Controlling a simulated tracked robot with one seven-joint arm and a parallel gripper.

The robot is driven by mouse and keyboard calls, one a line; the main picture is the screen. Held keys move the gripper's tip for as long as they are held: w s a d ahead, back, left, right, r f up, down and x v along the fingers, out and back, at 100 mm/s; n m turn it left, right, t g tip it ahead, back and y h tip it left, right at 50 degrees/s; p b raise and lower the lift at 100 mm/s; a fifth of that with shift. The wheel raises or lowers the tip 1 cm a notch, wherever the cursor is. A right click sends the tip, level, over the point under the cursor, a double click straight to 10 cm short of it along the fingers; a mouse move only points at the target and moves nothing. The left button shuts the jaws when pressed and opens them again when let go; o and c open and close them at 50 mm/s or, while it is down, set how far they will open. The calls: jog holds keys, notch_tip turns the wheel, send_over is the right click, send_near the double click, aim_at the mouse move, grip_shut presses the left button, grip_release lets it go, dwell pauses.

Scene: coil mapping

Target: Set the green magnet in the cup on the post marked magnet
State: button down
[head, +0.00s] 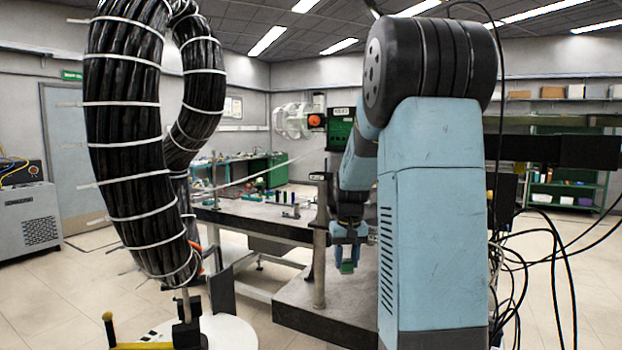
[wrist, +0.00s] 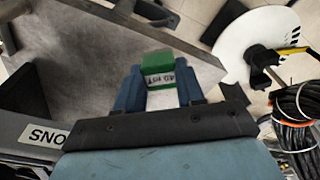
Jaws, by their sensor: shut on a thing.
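The green magnet (wrist: 155,60) is a small block with a white printed label, held between the two blue fingers of my gripper (wrist: 158,84) in the wrist view.
The grey slab table (head: 300,312) lies below. A workbench (head: 240,218) with small coloured items is behind it. A thick black cable bundle (head: 128,150) hangs at left, above a white disc (head: 235,335). Loose black cables (head: 545,250) hang at right.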

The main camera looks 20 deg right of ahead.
jog(key=shift+w, duration=0.15)
jog(key=shift+a, duration=0.2)
jog(key=shift+w, duration=0.1)
jog(key=shift+r, duration=0.15)
